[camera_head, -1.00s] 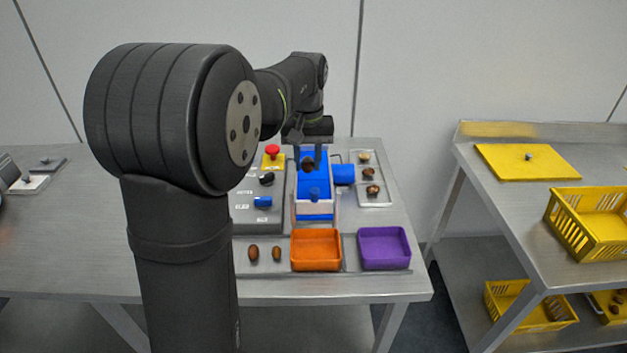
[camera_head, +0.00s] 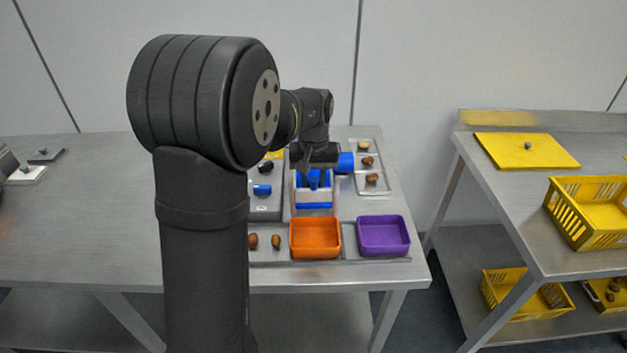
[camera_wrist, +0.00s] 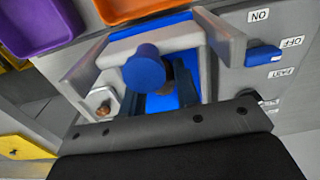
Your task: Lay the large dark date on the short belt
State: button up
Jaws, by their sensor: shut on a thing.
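My gripper (camera_head: 314,176) is low over the front end of the short blue belt (camera_head: 316,206), between the pale side walls of its frame. In the wrist view my gripper (camera_wrist: 155,86) is shut on a dark brown date (camera_wrist: 168,74), of which only a small part shows behind a blue round knob (camera_wrist: 145,70). The date is hidden in the head view. I cannot tell whether the date touches the belt (camera_wrist: 162,103).
An orange tray (camera_head: 315,255) and a purple tray (camera_head: 384,251) stand in front. Two brown dates (camera_head: 253,241) lie left of the orange tray. A switch box (camera_head: 265,205) is left of the belt. A grey tray (camera_head: 372,190) with small items is at right.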

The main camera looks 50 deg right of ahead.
jog(key=o, duration=0.7)
jog(key=shift+f, duration=0.1)
notch_tip(320, 180, up, 12)
jog(key=shift+r, duration=0.15)
dwell(0.4)
notch_tip(320, 180, down, 13)
jog(key=shift+r, duration=0.2)
notch_tip(320, 180, up, 3)
jog(key=shift+f, duration=0.15)
jog(key=shift+r, duration=0.65)
jog(key=shift+f, duration=0.1)
